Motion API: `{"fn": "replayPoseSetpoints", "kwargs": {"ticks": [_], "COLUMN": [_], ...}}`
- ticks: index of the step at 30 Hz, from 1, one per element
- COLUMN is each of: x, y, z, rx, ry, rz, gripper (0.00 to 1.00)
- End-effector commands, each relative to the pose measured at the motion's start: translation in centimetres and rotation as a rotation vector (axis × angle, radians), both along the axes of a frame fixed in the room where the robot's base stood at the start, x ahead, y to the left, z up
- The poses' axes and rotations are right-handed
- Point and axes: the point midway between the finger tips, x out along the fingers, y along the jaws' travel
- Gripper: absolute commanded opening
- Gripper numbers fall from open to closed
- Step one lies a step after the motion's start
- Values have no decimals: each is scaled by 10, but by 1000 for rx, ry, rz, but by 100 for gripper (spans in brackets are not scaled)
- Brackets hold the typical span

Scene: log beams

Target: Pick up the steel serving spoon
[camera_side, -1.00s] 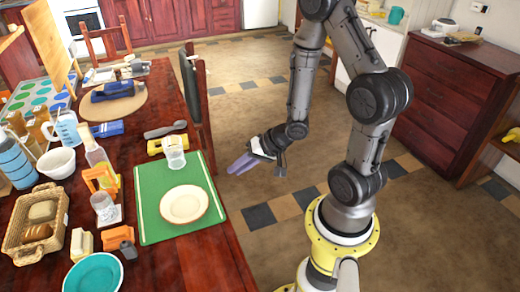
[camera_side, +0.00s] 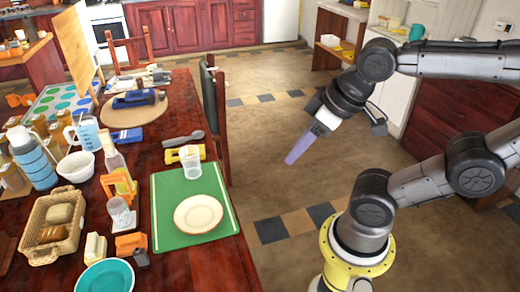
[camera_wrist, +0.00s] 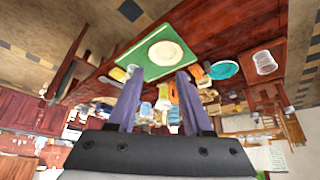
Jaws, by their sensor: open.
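A dark grey spoon (camera_side: 184,139), which looks like the steel serving spoon, lies on the red wooden table behind the green mat in the side view. It is close to a yellow-and-dark item (camera_side: 184,153). My gripper (camera_side: 290,160) hangs in the air over the floor, to the right of the table and well apart from the spoon. Its purple fingers overlap in the side view. In the wrist view my gripper (camera_wrist: 159,76) has its two fingers spread with nothing held between them.
A clear glass (camera_side: 190,161) and a cream plate (camera_side: 198,214) stand on the green mat (camera_side: 165,225). A chair (camera_side: 213,105) stands at the table's right edge. A bottle (camera_side: 115,160), bread basket (camera_side: 53,222) and several other items crowd the table's left.

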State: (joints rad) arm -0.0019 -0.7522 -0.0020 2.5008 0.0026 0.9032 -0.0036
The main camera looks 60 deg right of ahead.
Motion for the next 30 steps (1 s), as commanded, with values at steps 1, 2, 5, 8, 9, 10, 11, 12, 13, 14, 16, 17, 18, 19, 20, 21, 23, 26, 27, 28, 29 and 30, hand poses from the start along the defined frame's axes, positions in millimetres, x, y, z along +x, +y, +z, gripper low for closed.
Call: {"fn": "replayPoseSetpoints", "kwargs": {"ticks": [1, 2, 5, 8, 9, 10, 11, 12, 13, 14, 16, 17, 18, 19, 20, 21, 23, 26, 27, 28, 29, 30], "x": [0, 0, 0, 1, 1, 1, 1, 1, 1, 1, 2, 4, 9, 14, 20, 31, 52, 92, 108, 120, 133, 149], "y": [0, 0, 0, 0, -1, -1, -1, -1, -1, -1, -1, -1, -1, 0, 0, 1, 2, 4, 4, 3, 3, 1], "z": [0, 0, 0, 0, 0, 0, 0, 0, 0, 0, 1, 2, 4, 7, 12, 22, 42, 78, 91, 101, 109, 120], "rx": [0, 0, 0, -1, 0, 0, 0, 0, -1, -1, -2, -2, -1, 0, 3, 8, 18, 37, 44, 48, 54, 60], "ry": [1, 1, 1, 1, 1, 1, 1, 1, 0, 0, -8, -18, -43, -68, -103, -164, -276, -460, -526, -573, -617, -674], "rz": [0, 0, -2, -3, -4, -4, -4, -4, -4, -4, -3, -3, -3, -2, -2, -2, -5, -15, -20, -26, -33, -43], "gripper": [61, 66, 80, 98, 100, 100, 100, 100, 100, 100, 100, 100, 100, 100, 100, 100, 100, 100, 100, 100, 100, 100]}}
